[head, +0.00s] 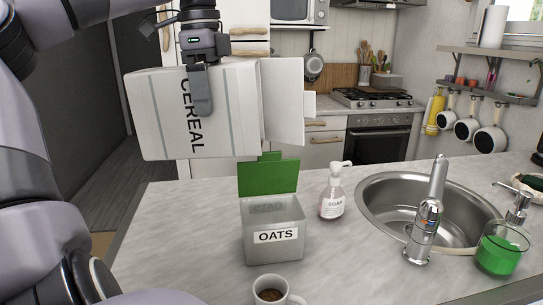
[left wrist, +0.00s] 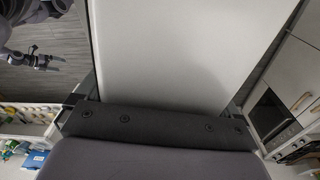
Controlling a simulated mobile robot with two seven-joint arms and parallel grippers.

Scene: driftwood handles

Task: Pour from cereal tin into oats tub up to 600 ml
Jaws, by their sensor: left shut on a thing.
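The white cereal tin (head: 226,120) is held up over the counter in the head view, tipped onto its side so its lettering runs downward. A white flap (head: 284,100) is at its right end. My left gripper (head: 200,95) is shut on the tin, and the tin's pale wall (left wrist: 185,50) fills the middle of the left wrist view. The grey see-through oats tub (head: 274,254) stands upright below and right of the tin, its green lid (head: 268,177) raised. No falling cereal shows, and the tub's fill level is unclear. A gripper, apparently my right (left wrist: 42,61), shows small in the left wrist view.
A mug with brown contents (head: 270,294) stands in front of the tub. A soap bottle (head: 332,195) stands to its right, near the sink (head: 376,200) and tap (head: 430,215). The counter left of the tub is clear.

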